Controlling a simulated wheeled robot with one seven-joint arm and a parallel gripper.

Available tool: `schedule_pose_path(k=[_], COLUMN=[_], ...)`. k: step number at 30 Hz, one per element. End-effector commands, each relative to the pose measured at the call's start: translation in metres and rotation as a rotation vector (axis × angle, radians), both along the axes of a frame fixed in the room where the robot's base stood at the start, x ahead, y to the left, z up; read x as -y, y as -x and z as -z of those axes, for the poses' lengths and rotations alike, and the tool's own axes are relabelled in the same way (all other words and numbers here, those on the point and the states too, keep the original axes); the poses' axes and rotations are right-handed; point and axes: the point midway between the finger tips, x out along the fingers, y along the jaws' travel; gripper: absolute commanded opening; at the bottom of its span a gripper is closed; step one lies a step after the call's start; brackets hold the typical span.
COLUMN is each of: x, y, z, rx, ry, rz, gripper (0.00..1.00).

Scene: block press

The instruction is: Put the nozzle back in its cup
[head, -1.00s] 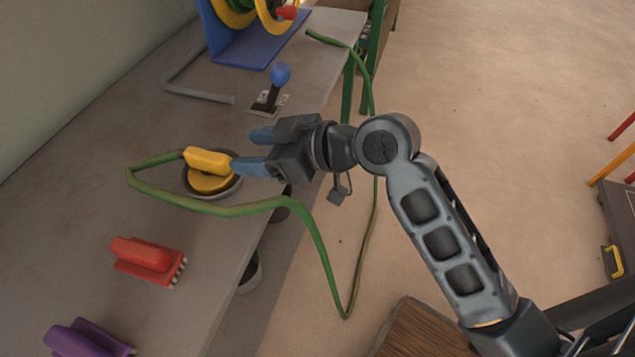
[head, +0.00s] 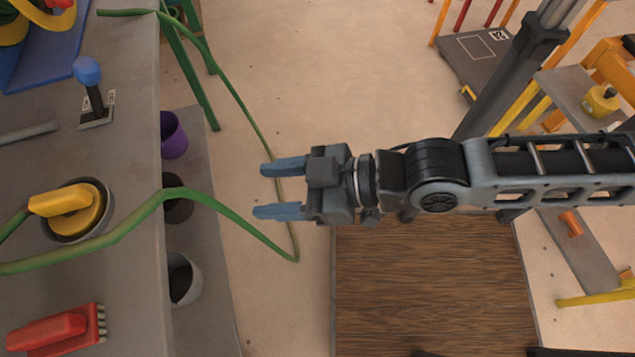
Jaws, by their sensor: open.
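The yellow nozzle (head: 66,204) sits in a dark round cup (head: 54,236) on the grey bench, at the left of the head view. The green hose (head: 142,216) runs to the nozzle, over the bench edge and down in a loop. My gripper (head: 282,190) is open and empty, to the right of the bench edge and well apart from the nozzle. Its blue fingers point left, toward the bench. The hose passes close by the fingers in the picture; I cannot tell whether they touch.
A yellow object (head: 600,100) stands on a grey surface at right. Open floor lies beyond my gripper.

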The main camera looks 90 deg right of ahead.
Motion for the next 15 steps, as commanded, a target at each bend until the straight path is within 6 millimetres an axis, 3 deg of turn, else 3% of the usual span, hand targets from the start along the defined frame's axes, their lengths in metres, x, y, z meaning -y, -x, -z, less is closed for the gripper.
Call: schedule_pose_path(k=[1, 6, 15], x=[-0.004, -0.014, -0.018], y=[0.018, 0.050, 0.062], z=[-0.005, -0.027, -0.038], rx=[0.004, 0.045, 0.067], ry=[0.000, -0.005, -0.010], rz=[-0.005, -0.027, -0.040], gripper=[0.57, 0.57, 0.57])
